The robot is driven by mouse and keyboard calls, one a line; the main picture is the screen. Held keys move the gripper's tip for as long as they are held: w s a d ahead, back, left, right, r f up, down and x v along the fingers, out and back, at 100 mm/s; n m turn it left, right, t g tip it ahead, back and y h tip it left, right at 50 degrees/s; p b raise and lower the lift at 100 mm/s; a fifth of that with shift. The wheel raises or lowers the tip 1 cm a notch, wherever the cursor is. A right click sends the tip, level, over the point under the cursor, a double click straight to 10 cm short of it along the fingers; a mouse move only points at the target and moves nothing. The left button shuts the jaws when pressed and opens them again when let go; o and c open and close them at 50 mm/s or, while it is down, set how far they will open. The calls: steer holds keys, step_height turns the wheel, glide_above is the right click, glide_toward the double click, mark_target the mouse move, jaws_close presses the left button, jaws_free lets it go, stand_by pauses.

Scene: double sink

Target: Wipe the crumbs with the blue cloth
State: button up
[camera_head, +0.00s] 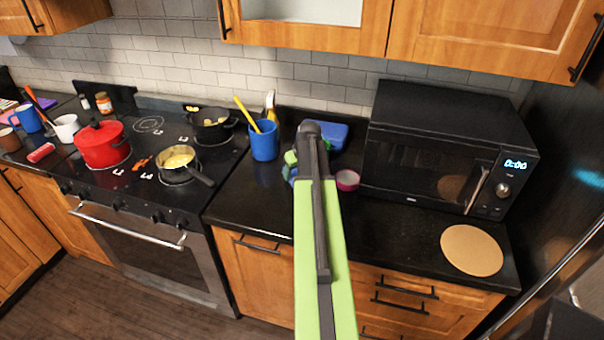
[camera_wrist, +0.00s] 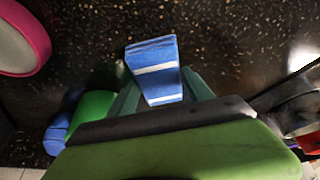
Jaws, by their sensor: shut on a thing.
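The blue cloth (camera_wrist: 152,70), with white stripes, is between the two fingers of my gripper (camera_wrist: 160,95) in the wrist view. My gripper is shut on it, over the black countertop. Many small pale specks show on the counter around the cloth. I cannot tell which are crumbs and which are stone pattern. Whether the cloth touches the counter is not clear. In the head view my arm covers most of the gripper and the cloth.
A pink-rimmed round dish (camera_head: 347,180) stands right of my arm, near the black microwave (camera_head: 430,165). A blue cup (camera_head: 264,141) with utensils stands to the left. A blue object (camera_head: 333,136) lies behind. The stove (camera_head: 150,200) holds pots. A round board (camera_head: 471,250) lies at the right.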

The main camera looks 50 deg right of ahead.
steer(key=shift+w+a, duration=0.2)
steer(key=shift+w, duration=0.3)
steer(key=shift+w+a, duration=0.2)
steer(key=shift+w, duration=0.3)
steer(key=shift+f, duration=0.15)
steer(key=shift+s, duration=0.15)
steer(key=shift+s+d+r, duration=0.1)
steer(key=shift+s+d, duration=0.7)
steer(key=shift+s, duration=1)
steer(key=shift+s+d+r, duration=0.1)
steer(key=shift+s+d, duration=0.7)
steer(key=shift+s, duration=1.05)
steer(key=shift+s+d, duration=0.8)
steer(key=shift+s, duration=1)
steer(key=shift+s+a+f, duration=0.1)
steer(key=shift+s+a, duration=0.15)
steer(key=shift+a, duration=0.25)
steer(key=shift+s+a+f, duration=0.1)
steer(key=shift+s+a, duration=0.1)
steer(key=shift+a, duration=0.3)
steer(key=shift+w, duration=0.1)
